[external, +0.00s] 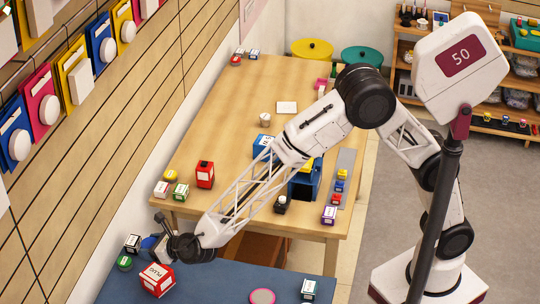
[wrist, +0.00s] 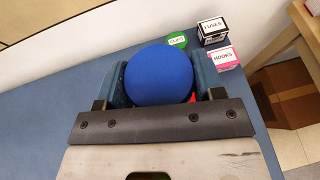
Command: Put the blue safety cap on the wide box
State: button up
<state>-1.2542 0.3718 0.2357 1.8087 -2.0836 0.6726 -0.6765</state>
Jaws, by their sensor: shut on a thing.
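The blue safety cap (wrist: 158,74) is a smooth blue dome between the two fingers of my gripper (wrist: 162,84) in the wrist view. My gripper is shut on it. In the external view my gripper (external: 160,238) is low over the blue table at its left end, and the cap is mostly hidden there. A red box with a white label (external: 157,280) sits on this table, just in front of my gripper; it looks the widest box nearby, but I cannot confirm it is the wide box. A small red patch shows beside the cap at the right finger in the wrist view.
A black FUSES box (wrist: 213,31), a pink HOOKS box (wrist: 222,58) and a green CLIPS container (wrist: 177,40) stand beyond the cap by the wall. A wooden table (external: 225,130) stands behind.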

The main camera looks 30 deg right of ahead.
aim_at(156, 271)
dwell(0.3)
jog(key=shift+f, duration=2)
jog(key=shift+f, duration=2)
jog(key=shift+f, duration=0.15)
jog(key=o, duration=0.9)
